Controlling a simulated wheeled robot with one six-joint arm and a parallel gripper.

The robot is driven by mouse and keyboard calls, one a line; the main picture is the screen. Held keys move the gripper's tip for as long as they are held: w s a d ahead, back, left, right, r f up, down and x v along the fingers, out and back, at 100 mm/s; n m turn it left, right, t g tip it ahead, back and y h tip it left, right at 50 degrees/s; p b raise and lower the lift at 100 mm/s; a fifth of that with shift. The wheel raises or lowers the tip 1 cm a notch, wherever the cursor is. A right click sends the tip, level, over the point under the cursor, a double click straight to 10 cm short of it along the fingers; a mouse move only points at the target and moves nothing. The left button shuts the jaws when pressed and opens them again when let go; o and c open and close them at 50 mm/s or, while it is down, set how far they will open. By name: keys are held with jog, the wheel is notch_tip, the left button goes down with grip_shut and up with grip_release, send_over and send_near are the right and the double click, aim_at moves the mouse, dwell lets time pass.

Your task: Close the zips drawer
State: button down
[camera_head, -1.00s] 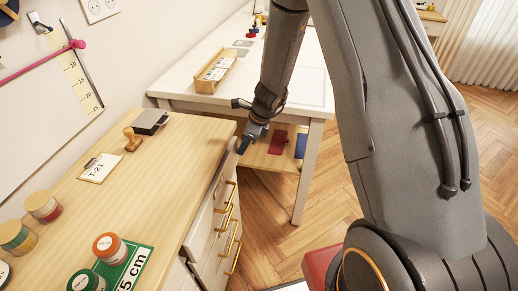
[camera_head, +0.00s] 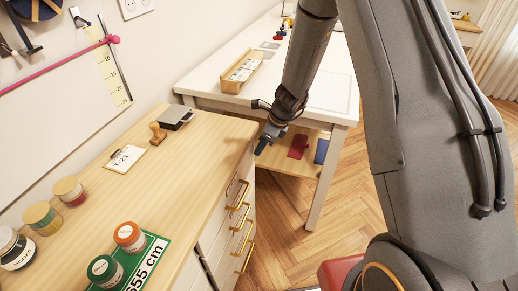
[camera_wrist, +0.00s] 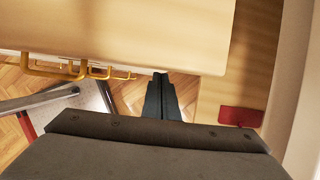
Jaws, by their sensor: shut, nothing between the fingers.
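The white drawer fronts (camera_head: 218,232) with brass handles (camera_head: 239,220) are on the right side of the wooden-topped cabinet (camera_head: 200,160) in the head view. No label is readable, so I cannot tell which is the zips drawer. No drawer visibly stands far out. My gripper (camera_head: 262,146) points down just beyond the cabinet's far right corner, shut and empty. In the wrist view its dark fingers (camera_wrist: 161,92) are together beside the wooden top's edge (camera_wrist: 215,62). The yellow handles (camera_wrist: 58,68) show to the left of the fingers there.
A white table (camera_head: 338,110) stands behind my gripper, with a lower shelf carrying a red item (camera_head: 299,146) and a blue item (camera_head: 321,151). Jars, a green card (camera_head: 150,262), a stamp (camera_head: 157,133) and a label card (camera_head: 125,158) lie on the cabinet. Wooden floor is open to the right.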

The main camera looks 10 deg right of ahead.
jog(key=s+d+r, duration=0.3)
jog(key=d+r, duration=0.3)
jog(key=r, duration=0.3)
jog(key=shift+s+d+b, duration=0.15)
jog(key=shift+d+b, duration=0.1)
jog(key=shift+b, duration=0.2)
jog(key=s+d+r+n+h, duration=0.1)
jog(key=s+r+n, duration=0.1)
jog(key=s+n, duration=0.5)
jog(key=s+d+r+n+h, duration=0.1)
jog(key=s+r+n, duration=0.2)
jog(key=s+n, duration=0.4)
jog(key=s+d+r+n+g+h, duration=0.1)
jog(key=s+r+n+h, duration=0.1)
jog(key=s+n, duration=0.6)
jog(key=shift+r+n, duration=0.4)
jog(key=shift+n, duration=0.2)
jog(key=shift+s, duration=0.1)
